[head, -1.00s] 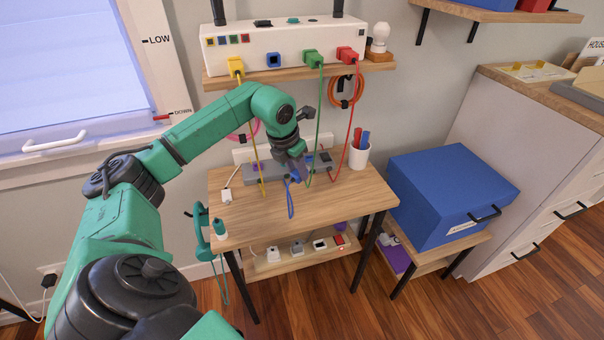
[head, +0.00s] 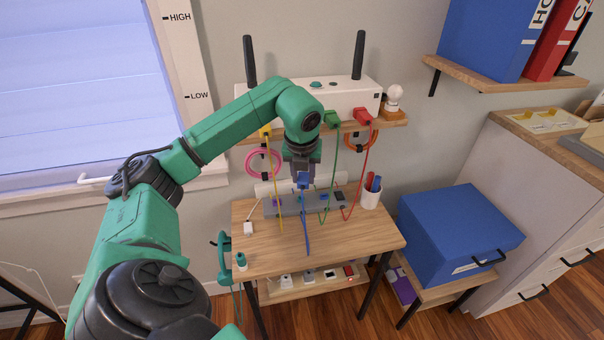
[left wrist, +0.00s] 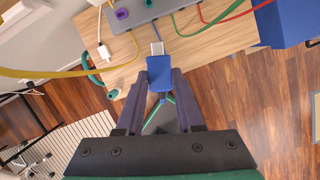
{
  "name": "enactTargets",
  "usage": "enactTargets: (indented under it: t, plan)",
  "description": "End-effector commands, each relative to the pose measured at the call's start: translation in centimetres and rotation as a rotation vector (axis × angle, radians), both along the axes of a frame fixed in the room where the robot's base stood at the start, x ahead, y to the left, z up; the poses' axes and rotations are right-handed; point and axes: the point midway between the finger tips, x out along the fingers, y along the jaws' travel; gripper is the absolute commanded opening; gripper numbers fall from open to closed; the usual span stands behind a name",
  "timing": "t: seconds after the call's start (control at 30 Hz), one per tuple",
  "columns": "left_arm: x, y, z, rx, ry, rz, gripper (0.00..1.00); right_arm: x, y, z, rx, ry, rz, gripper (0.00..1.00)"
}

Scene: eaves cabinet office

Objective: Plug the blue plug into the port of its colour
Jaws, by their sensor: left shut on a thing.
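My left gripper (head: 303,175) is shut on the blue plug (head: 303,181) and holds it above the small desk, in front of the router. In the left wrist view the blue plug (left wrist: 159,73) sits between the two fingers (left wrist: 158,85), its metal tip pointing away from the palm. Its blue cable hangs down toward the desk in the head view. The white router (head: 350,100) stands on the wall shelf; my left arm covers its middle, so the blue port is hidden now. My right gripper is not in view.
A yellow plug (head: 265,131), a green plug (head: 331,119) and a red plug (head: 363,116) sit at the router's front, cables hanging down. A grey strip (head: 290,206) and a pen cup (head: 371,195) stand on the desk (head: 345,236). A bulb (head: 393,98) stands right of the router.

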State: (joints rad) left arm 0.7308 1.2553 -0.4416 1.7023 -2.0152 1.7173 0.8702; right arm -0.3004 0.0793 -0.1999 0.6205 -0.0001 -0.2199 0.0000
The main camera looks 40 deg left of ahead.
Motion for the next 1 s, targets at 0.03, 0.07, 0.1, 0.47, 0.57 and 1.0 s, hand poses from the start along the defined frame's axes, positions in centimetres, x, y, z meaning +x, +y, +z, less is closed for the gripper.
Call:
enactTargets:
  t: [0.03,0.07,0.1,0.47,0.57,1.0]
  plan:
    - [0.1,-0.2,1.7,-0.002,-0.001,0.017,0.0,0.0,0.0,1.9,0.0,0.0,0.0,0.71]
    - [0.2,-0.2,2.2,-0.002,-0.001,0.031,0.0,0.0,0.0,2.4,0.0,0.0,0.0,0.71]
    - [0.2,-0.3,2.8,-0.001,0.0,0.049,0.0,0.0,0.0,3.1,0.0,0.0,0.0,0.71]
    - [0.8,-0.9,8.4,-0.002,0.0,0.217,0.0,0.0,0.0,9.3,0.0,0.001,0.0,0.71]
    - [0.9,-1.0,9.7,-0.002,0.0,0.261,0.0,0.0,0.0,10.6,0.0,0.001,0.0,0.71]
    - [1.0,-1.1,10.4,-0.001,0.001,0.312,0.0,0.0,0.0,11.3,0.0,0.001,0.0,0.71]
